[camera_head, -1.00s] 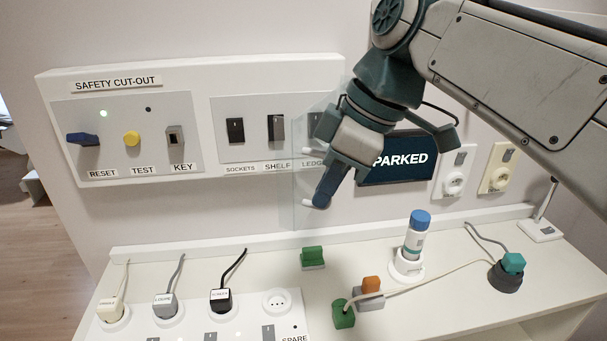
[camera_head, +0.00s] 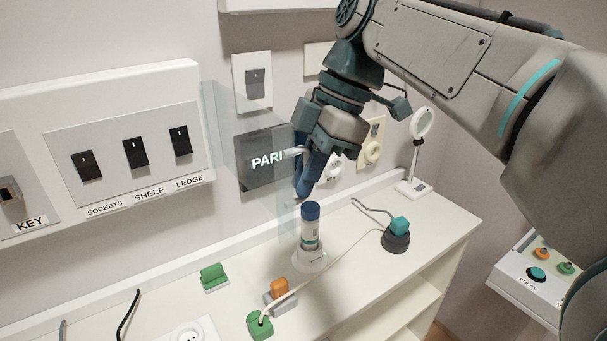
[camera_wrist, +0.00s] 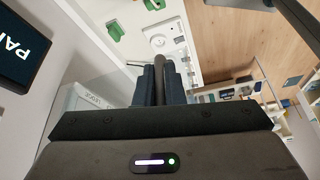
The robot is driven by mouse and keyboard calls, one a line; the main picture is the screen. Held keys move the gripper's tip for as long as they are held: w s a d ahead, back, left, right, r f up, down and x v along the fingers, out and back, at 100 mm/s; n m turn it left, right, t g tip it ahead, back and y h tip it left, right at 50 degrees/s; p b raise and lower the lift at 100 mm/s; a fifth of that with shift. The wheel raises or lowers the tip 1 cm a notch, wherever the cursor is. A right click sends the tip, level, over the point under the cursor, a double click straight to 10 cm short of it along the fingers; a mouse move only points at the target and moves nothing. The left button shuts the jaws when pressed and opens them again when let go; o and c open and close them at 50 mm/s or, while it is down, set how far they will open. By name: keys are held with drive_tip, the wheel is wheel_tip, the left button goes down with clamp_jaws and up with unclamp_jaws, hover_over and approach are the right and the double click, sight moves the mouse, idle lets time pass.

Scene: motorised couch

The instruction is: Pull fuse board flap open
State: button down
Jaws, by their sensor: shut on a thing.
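The fuse board (camera_head: 110,125) is on the wall at the left, with its three dark switches uncovered. Its clear flap (camera_head: 228,135) stands out from the board's right side, in front of the dark sign. In the wrist view my gripper's dark fingers (camera_wrist: 160,82) are close together around a thin part. The fingers hide most of the handle.
A blue-capped bottle (camera_head: 310,228) stands on the ledge just below my gripper. Green and orange plugs, a cable and a dark round base (camera_head: 396,240) with a teal block are nearby. A push-button box (camera_head: 540,268) is at the lower right.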

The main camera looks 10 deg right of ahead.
drive_tip(key=shift+w+d, duration=0.1)
drive_tip(key=shift+d, duration=0.05)
drive_tip(key=c, duration=1.5)
unclamp_jaws()
drive_tip(key=p+v, duration=0.4)
drive_tip(key=v, duration=1)
drive_tip(key=shift+f, duration=0.1)
